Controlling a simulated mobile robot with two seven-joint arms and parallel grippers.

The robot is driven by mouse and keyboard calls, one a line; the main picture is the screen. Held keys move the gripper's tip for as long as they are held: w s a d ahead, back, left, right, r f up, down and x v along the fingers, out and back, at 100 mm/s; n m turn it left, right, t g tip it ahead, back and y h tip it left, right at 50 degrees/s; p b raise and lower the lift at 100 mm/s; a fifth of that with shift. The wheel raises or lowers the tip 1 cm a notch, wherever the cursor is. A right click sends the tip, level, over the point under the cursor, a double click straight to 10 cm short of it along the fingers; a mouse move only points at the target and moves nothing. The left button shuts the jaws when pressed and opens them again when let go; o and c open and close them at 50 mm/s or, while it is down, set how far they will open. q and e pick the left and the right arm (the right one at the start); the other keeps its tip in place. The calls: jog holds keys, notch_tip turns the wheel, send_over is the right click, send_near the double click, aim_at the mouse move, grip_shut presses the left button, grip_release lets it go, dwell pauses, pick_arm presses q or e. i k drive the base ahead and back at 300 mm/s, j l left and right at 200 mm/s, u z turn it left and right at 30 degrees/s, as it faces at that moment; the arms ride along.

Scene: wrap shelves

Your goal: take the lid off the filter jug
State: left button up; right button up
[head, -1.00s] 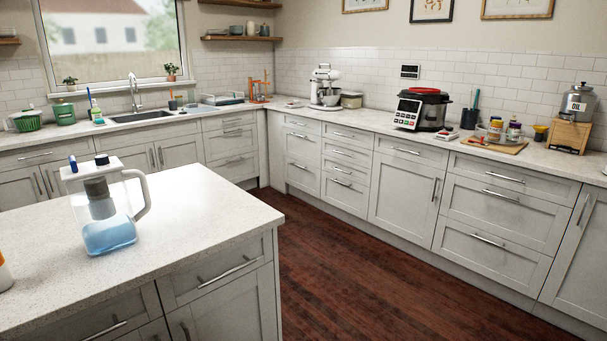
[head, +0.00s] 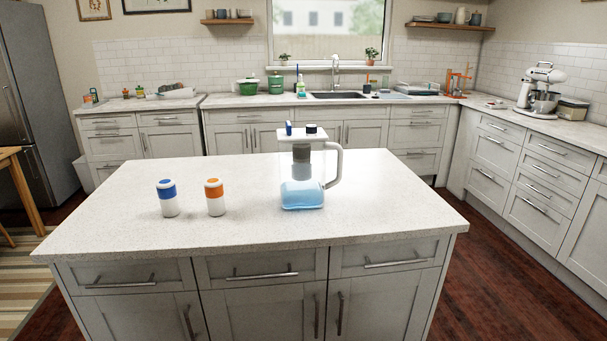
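The filter jug (head: 302,185) stands upright on the kitchen island (head: 390,210), right of the island's middle. It is clear, with blue water in the bottom, a grey filter inside and a pale handle (head: 336,166) on its right side. The white lid (head: 300,136) sits on top of the jug. On the lid are a dark round knob (head: 311,128) and a small blue upright piece (head: 289,128). Neither of my grippers shows in the head view.
A white canister with a blue top (head: 168,198) and one with an orange top (head: 214,197) stand left of the jug. The island top around them is clear. Drawers and cupboards (head: 262,268) face me below its edge. Open wooden floor (head: 510,275) lies to the right.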

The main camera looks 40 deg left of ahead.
aim_at(288, 135)
jog(key=u, duration=1.15)
